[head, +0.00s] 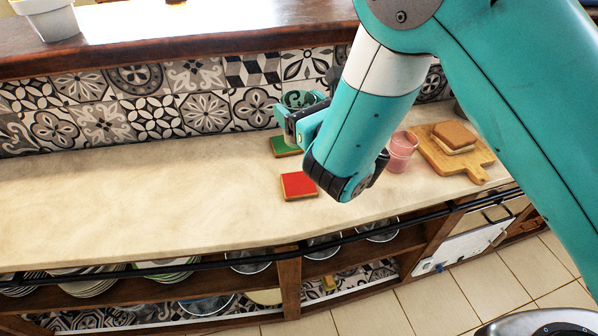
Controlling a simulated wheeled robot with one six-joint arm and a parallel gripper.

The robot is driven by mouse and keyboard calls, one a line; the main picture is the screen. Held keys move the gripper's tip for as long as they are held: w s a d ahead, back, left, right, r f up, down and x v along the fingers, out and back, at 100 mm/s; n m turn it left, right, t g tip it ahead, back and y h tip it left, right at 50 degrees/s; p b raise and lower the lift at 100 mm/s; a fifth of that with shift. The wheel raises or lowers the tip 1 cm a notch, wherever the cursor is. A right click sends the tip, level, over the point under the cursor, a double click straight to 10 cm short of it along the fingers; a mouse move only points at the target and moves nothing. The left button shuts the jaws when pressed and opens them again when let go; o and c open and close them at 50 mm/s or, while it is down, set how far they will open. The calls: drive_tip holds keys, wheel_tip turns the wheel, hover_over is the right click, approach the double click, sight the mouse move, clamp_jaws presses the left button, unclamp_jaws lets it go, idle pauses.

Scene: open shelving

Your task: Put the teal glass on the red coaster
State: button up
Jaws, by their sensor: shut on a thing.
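The teal glass (300,98) shows its rim and upper part in the head view, at the back of the counter near the tiled wall. My gripper (288,118) is shut on it; the gripper and arm hide much of its lower part. The glass appears above or behind the green coaster (284,147); I cannot tell whether it touches anything below. The red coaster (299,186) lies flat and bare on the counter, nearer the front edge, below my gripper in the picture.
A pink glass (402,152) stands right of my arm, beside a wooden board (470,160) carrying a sandwich-like stack (454,136). The counter (140,205) is clear at left. Shelves with plates and bowls lie below its front edge. A white pot (50,20) stands on the upper ledge.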

wheel_tip(320, 180, down, 14)
drive_tip(key=b, duration=1.2)
drive_tip(key=shift+r, duration=0.2)
drive_tip(key=shift+f, duration=0.1)
drive_tip(key=o, duration=0.6)
drive_tip(key=shift+f, duration=0.15)
drive_tip(key=o, duration=0.5)
